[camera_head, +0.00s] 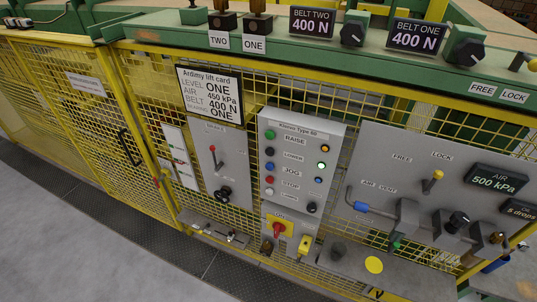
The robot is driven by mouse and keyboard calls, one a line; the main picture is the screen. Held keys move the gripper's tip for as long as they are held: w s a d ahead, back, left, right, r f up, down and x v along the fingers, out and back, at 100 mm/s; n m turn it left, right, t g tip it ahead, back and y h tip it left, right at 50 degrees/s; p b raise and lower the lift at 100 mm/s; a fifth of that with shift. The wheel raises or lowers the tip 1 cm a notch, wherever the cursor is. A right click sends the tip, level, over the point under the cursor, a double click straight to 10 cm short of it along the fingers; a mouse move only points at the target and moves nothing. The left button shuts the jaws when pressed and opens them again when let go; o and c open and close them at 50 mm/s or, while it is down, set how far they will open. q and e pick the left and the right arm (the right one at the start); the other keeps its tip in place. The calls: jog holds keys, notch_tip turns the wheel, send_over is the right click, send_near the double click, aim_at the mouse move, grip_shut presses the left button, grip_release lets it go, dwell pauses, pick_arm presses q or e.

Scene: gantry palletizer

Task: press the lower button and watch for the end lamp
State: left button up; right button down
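A grey control box (299,180) hangs on the yellow mesh fence in the middle of the view. Its left column holds a green button labelled RAISE (270,134), a dark button labelled LOWER (270,152), a blue JOG button (270,166), a red STOP button (269,179) and a pale button (269,191). Its right column holds an orange lamp (325,149), a bright green lamp (322,165) and a small dark-rimmed lamp (318,180). The lamps' labels are too small to read, so I cannot tell which is the end lamp. Neither gripper shows.
A red-handled lever panel (220,165) is left of the box. A red-and-yellow switch (278,230) sits below it. Right is a grey air panel (400,170) with a display reading 500 kPa (495,180). A lift card (210,94) hangs upper left. The floor at lower left is clear.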

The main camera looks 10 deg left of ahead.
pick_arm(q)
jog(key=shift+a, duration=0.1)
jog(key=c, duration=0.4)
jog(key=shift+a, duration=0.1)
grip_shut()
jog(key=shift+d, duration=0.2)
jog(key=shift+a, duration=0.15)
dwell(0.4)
